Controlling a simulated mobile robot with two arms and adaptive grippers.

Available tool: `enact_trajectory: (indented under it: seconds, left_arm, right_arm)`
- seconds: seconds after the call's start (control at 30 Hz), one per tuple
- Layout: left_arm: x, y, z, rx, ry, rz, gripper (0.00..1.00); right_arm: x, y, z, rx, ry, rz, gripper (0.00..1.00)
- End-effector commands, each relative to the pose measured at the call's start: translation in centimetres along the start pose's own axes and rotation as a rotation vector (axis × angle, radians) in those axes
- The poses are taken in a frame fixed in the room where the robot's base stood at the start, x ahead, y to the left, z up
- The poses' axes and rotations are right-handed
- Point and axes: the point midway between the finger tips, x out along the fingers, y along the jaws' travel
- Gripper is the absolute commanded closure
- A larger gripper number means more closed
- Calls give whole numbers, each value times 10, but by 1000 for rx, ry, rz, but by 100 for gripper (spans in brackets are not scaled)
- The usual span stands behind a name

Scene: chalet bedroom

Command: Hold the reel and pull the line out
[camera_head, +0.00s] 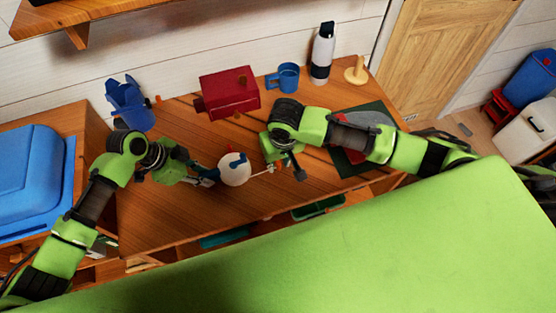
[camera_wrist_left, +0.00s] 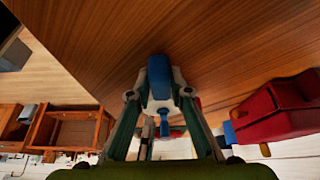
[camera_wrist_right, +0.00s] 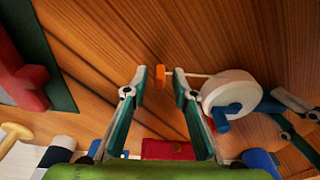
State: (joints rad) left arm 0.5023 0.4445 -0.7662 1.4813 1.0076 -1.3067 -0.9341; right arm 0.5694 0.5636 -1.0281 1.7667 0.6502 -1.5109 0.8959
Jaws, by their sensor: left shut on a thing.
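The reel (camera_head: 235,170) is a white drum with blue parts, held above the table. My left gripper (camera_head: 208,178) is shut on it from the left. In the left wrist view a blue part (camera_wrist_left: 160,78) of the reel shows between the fingertips. A pale line runs from the reel to a small orange end piece (camera_wrist_right: 160,76). The drum (camera_wrist_right: 228,96) also shows in the right wrist view. My right gripper (camera_wrist_right: 161,80) is open, with the orange piece between its fingertips and a gap on each side.
On the wooden table (camera_head: 160,215) stand a red box (camera_head: 229,90), a blue mug (camera_head: 286,77), a bottle (camera_head: 323,53) and a blue container (camera_head: 130,104). A dark green mat (camera_head: 352,165) lies to the right, partly under my right arm.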

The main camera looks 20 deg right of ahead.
Motion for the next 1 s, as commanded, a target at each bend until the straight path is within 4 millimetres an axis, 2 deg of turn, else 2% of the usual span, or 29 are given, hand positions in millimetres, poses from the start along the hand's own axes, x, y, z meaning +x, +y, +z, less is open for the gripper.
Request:
enact_trajectory:
  seconds: [0.07, 0.1, 0.17, 0.53, 1.0]
  left_arm:
    - [0, 0, 0, 0, 0, 1, 100]
    - [0, 0, 0, 0, 0, 1, 100]
    - [0, 0, 0, 0, 0, 1, 100]
    - [0, 0, 0, 0, -1, 0, 100]
    - [-1, -1, 6, -3, -11, -2, 100]
  right_arm:
    - [0, 0, 0, 0, 0, 0, 75]
    - [0, 0, 0, 0, 0, 0, 85]
    - [0, 0, 0, 0, 0, -1, 100]
    - [0, 5, 0, 2, 0, 0, 100]
    - [0, 37, 0, 5, -3, 14, 100]
